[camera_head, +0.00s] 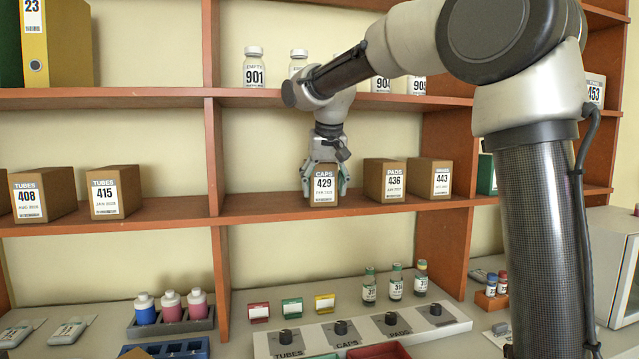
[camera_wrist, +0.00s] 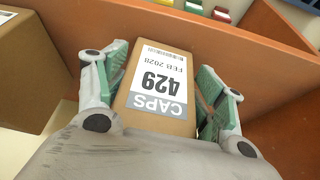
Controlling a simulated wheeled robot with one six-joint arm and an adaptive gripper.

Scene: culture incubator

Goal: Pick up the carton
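The brown carton (camera_head: 323,199) labelled CAPS 429 stands on the middle shelf (camera_head: 262,209), in the central bay. My gripper (camera_head: 324,182) reaches down over it from above, with one finger on each side. In the wrist view the carton (camera_wrist: 158,124) lies between the green-padded fingers of my gripper (camera_wrist: 160,90). The pads sit close along both its sides; a thin gap seems to show at the right, and I cannot tell whether both touch. The carton appears to rest on the shelf.
Cartons PADS 436 (camera_head: 394,196) and 443 (camera_head: 440,193) stand to the right on the same shelf. Cartons 415 (camera_head: 105,214) and 408 (camera_head: 28,217) are in the left bay. A vertical divider (camera_head: 214,155) stands left of my gripper. White bottles (camera_head: 254,75) line the shelf above.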

